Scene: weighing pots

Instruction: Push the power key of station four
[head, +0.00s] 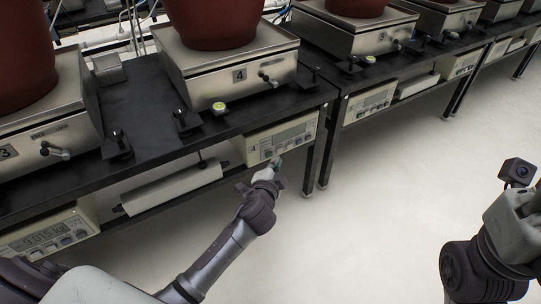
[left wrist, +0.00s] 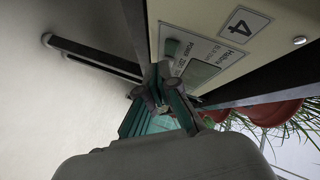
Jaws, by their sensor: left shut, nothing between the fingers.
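Station four's scale unit (head: 282,137) is a cream box under the bench, with a grey display and a small "4" label. In the left wrist view its front panel (left wrist: 213,28) shows a framed "4" and the display. A grey-green key (left wrist: 171,47), by small print that seems to read "POWER", is just beyond my fingertips. My left gripper (head: 276,165) is shut and empty, with its tip at the lower part of the panel. Its teal-padded fingers (left wrist: 162,92) partly hide the panel's lower part; I cannot tell whether they touch the key. My right gripper's fingers cannot be made out.
Above is the black bench (head: 135,95) with station four's weighing platform (head: 237,75) and red pot (head: 212,22). Station three's unit (head: 50,237) is at lower left. A bench leg (head: 309,155) stands right of the unit. The pale floor (head: 390,200) is open.

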